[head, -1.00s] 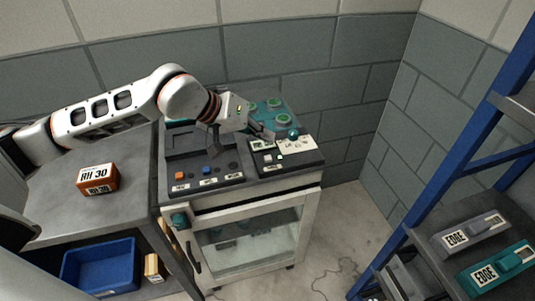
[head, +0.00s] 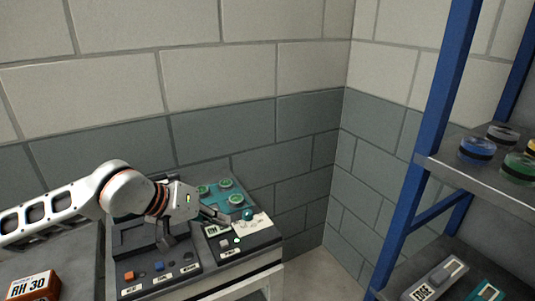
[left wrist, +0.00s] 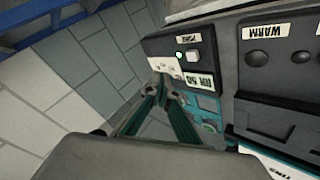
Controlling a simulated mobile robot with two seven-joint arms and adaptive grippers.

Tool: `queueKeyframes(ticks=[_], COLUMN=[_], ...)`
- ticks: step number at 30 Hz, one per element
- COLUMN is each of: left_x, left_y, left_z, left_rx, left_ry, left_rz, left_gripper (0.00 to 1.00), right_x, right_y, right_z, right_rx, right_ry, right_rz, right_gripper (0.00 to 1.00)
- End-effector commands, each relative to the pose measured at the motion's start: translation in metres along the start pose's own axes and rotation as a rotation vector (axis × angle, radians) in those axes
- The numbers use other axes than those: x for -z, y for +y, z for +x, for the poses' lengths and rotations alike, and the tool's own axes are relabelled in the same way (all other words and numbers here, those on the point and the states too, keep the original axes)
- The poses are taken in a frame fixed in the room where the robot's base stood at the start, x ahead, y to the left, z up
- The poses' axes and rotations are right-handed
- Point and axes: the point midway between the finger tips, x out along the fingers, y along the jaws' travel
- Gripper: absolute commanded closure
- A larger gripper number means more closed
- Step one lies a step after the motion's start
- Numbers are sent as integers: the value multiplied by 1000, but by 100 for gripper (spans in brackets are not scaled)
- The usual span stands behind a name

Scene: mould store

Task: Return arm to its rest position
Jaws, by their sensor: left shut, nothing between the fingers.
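My left gripper (head: 226,218) reaches in from the left, over the control panel (head: 160,284) on top of the cabinet. Its fingers are shut and empty, near the small display and the pale label card (head: 255,226). In the left wrist view the two fingers (left wrist: 165,90) come together beside a dark panel block with a white button (left wrist: 193,56). I cannot tell whether the tips touch anything. My right gripper is not in view.
An orange box marked RH 30 (head: 34,285) stands on the grey bench at lower left. A teal plate with green rings (head: 226,194) lies behind the panel. A blue-framed shelf (head: 420,150) with discs and EDGE-marked blocks stands at right. Walls close the corner behind.

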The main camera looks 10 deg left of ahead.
Motion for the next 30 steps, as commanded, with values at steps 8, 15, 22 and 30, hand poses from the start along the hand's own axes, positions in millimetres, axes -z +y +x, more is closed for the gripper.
queueKeyframes(ticks=[8,15,22,30], left_x=[-91,-114,-89,-110], left_y=[88,154,130,2], left_z=[32,22,23,66], left_rx=[-348,-642,-834,608], left_ry=[-312,-711,-1115,902], left_rz=[-642,-1528,-2453,2018], left_gripper=[100,100,100,100], right_x=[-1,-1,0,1], right_y=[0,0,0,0], right_z=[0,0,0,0], right_rx=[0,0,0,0], right_ry=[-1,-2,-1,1], right_rz=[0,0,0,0], right_gripper=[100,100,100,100])
